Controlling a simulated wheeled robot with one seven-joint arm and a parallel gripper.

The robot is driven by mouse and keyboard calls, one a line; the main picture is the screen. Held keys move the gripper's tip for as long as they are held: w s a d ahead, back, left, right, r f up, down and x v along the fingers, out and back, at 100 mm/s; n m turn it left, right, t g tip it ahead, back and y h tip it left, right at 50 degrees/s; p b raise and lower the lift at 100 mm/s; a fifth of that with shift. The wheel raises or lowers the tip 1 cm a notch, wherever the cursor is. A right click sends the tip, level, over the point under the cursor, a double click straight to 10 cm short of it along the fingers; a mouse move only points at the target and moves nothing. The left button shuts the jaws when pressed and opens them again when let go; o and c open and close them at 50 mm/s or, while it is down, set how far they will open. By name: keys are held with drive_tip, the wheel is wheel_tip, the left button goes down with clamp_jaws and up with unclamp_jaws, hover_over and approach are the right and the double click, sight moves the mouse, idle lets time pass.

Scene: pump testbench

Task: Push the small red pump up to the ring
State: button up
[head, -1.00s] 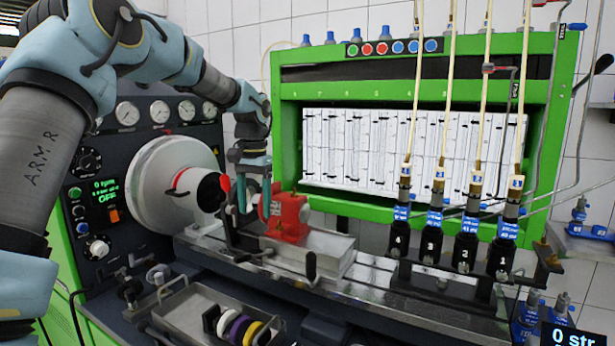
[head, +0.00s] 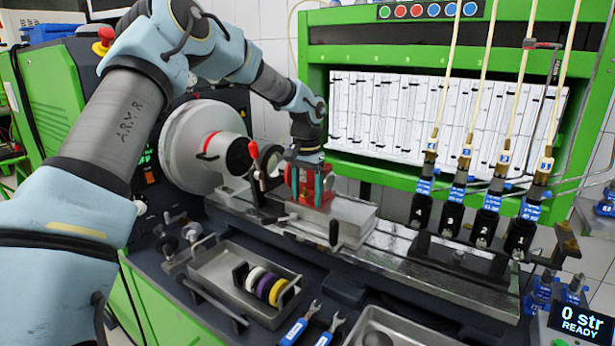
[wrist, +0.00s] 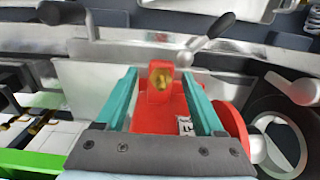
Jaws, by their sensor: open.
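The small red pump (head: 312,197) stands on the pale metal block of the bench rail. In the wrist view the pump (wrist: 158,112) lies between the two teal fingers, with its round red flange at right. My gripper (head: 308,190) points down at the pump, open, one finger on each side; I cannot tell whether either finger touches it. The ring (head: 266,161) stands upright just left of the pump, in front of the big pale drum. It shows as a dark-and-silver circle in the wrist view (wrist: 280,146), close to the flange; contact is unclear.
A metal tray (head: 211,270) with coloured rings sits in front of the rail. Wrenches (head: 325,330) lie beside it. A black lever (head: 334,233) stands before the block. Several black injectors (head: 484,235) with hoses stand at right; the rail between is clear.

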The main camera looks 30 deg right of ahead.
drive_tip(key=shift+f, duration=0.45)
clamp_jaws()
idle(0.3)
idle(0.9)
